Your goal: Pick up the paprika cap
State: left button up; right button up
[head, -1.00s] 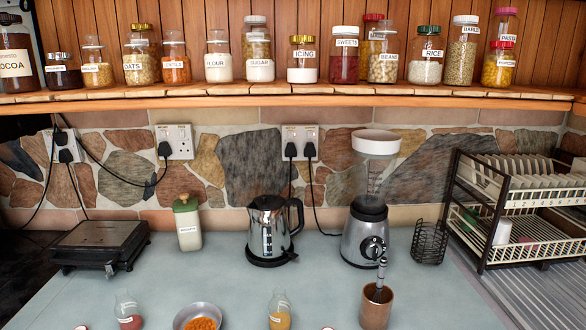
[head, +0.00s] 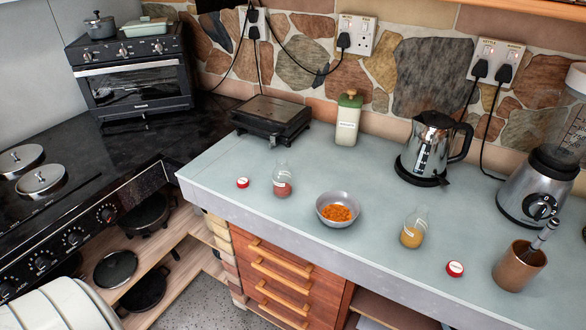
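Two red caps with pale labels lie on the pale worktop (head: 350,165). One cap (head: 243,183) lies near the left end, just left of a small clear jar (head: 282,184) of red powder. The other cap (head: 455,268) lies near the front edge at right, right of a clear jar (head: 412,233) of yellow-orange powder. The lettering on caps and jars is too small to read, so I cannot confirm which cap is paprika. Both jars stand upright and look open. Neither gripper is in view.
A metal bowl of orange bits (head: 322,214) stands between the jars. Behind are a black grill (head: 272,118), a green-lidded bottle (head: 348,122), a kettle (head: 428,155) and a blender (head: 530,195). A hob (head: 60,180) is left.

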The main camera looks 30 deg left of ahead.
aim_at(243, 182)
jog(key=u, duration=1.4)
